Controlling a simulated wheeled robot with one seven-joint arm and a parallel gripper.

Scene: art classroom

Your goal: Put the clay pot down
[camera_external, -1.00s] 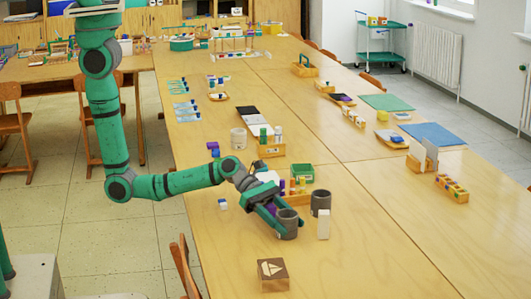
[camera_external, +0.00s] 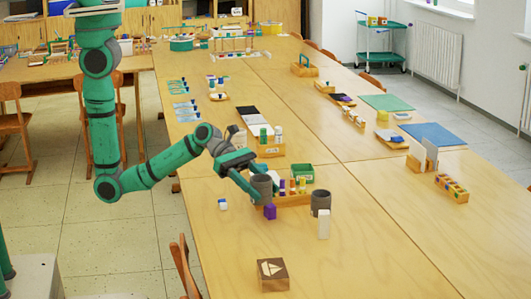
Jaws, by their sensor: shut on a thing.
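My gripper (camera_external: 257,190) is shut on a dark grey cylindrical pot (camera_external: 262,187), which I take to be the clay pot. The pot is upright, over the near part of the long wooden table (camera_external: 345,255). Whether its base touches the table cannot be told. A purple block (camera_external: 270,212) stands just in front of the pot's lower edge. A second grey pot (camera_external: 320,204) stands to the right on the table, apart from my gripper.
A white block (camera_external: 324,225) stands before the second pot. A wooden rack (camera_external: 296,199) and a green box (camera_external: 303,174) are close behind. A small blue-and-white block (camera_external: 223,204) lies left. A wooden box (camera_external: 272,275) sits in front; the table's near right is bare.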

